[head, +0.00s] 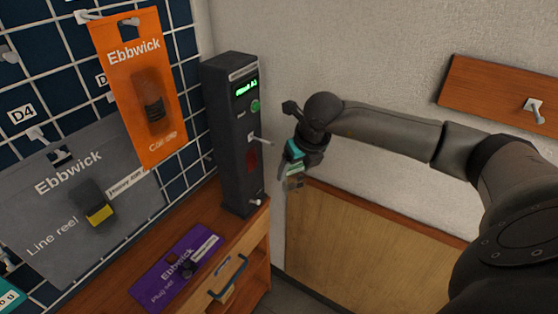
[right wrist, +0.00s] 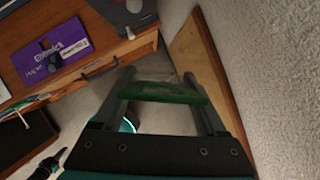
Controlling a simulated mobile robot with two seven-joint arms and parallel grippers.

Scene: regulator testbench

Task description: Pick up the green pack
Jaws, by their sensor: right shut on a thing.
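The green pack (right wrist: 163,92) is a thin, flat green thing that spans the gap between the two fingers in the right wrist view. My right gripper (right wrist: 158,78) is shut on it and holds it in the air, clear of the bench. In the head view my right gripper (head: 295,180) hangs just right of the grey test unit, in front of the pale wall. The pack is too small there to make out clearly. My left gripper is not clearly seen in either view.
A grey test unit (head: 228,150) with a lit green display stands on the wooden bench (head: 207,210). A purple Ebbwick pack (head: 175,268) lies near it. An orange pack (head: 140,85) and a grey pack (head: 60,205) hang on the blue tiled board. A wooden panel (head: 365,235) stands behind.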

